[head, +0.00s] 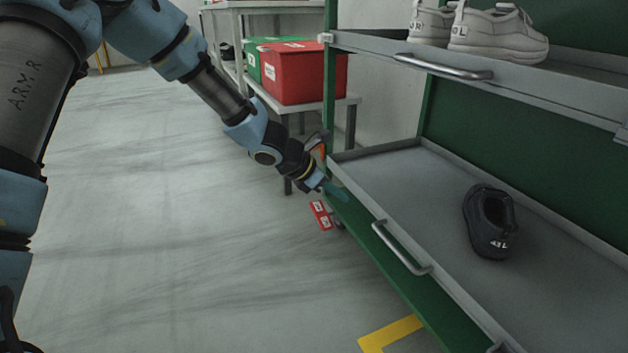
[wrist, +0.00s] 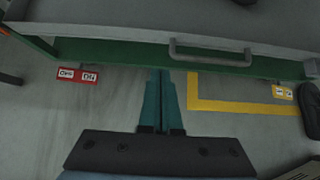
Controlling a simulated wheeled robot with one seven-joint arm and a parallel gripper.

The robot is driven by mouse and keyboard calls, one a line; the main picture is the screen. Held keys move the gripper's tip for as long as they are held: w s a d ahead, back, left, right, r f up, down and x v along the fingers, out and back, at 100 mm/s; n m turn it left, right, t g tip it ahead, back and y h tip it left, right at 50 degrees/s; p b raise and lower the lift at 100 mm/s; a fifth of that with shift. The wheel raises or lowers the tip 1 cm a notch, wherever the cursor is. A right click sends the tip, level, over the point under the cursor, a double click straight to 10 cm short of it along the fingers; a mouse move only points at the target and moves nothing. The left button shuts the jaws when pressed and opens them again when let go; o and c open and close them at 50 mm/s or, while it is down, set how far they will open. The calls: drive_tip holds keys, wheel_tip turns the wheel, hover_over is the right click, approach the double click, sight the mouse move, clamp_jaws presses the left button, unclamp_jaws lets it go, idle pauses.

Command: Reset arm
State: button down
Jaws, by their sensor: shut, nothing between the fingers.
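My gripper (head: 336,192) is at the end of my outstretched arm, beside the left end of the lower drawer (head: 370,160) of a green rack. In the wrist view my gripper (wrist: 161,100) shows two teal fingers shut together with nothing between them. They point toward the drawer's front, left of its metal handle (wrist: 210,49). The same handle shows in the head view (head: 400,248). The fingertips look apart from the handle; whether they touch the drawer's edge I cannot tell.
A black shoe (head: 490,222) lies in the lower drawer. White shoes (head: 498,32) stand on the upper drawer. A red bin (head: 304,72) and a green bin (head: 252,58) stand on a side table. Yellow tape (head: 392,333) marks the floor. The floor at left is clear.

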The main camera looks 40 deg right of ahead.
drive_tip(key=w+a+r+m+t+y+p, duration=0.1)
drive_tip(key=w+a+r+m, duration=0.2)
drive_tip(key=a, duration=0.5)
drive_tip(key=w+a+r+m+t+y+p, duration=0.1)
drive_tip(key=w+a+r+m, duration=0.15)
drive_tip(key=w+a, duration=0.45)
drive_tip(key=w+a+r+m+t+y+p, duration=0.1)
drive_tip(key=w+a+m+y, duration=0.15)
drive_tip(key=a, duration=0.75)
drive_tip(key=s+a+r+m+y+p, duration=0.1)
drive_tip(key=s+a+r+m, duration=0.15)
drive_tip(key=a, duration=0.75)
drive_tip(key=s+a+r+m+t+y+p, duration=0.1)
drive_tip(key=a+r+m+y, duration=0.15)
drive_tip(key=a, duration=0.75)
drive_tip(key=s+a+r+m+p, duration=0.1)
drive_tip(key=a+r+m, duration=0.2)
drive_tip(key=a, duration=0.7)
wheel_tip(320, 180, up, 37)
drive_tip(key=p, duration=3.7)
drive_tip(key=shift+w+d, duration=0.15)
drive_tip(key=shift+d, duration=0.15)
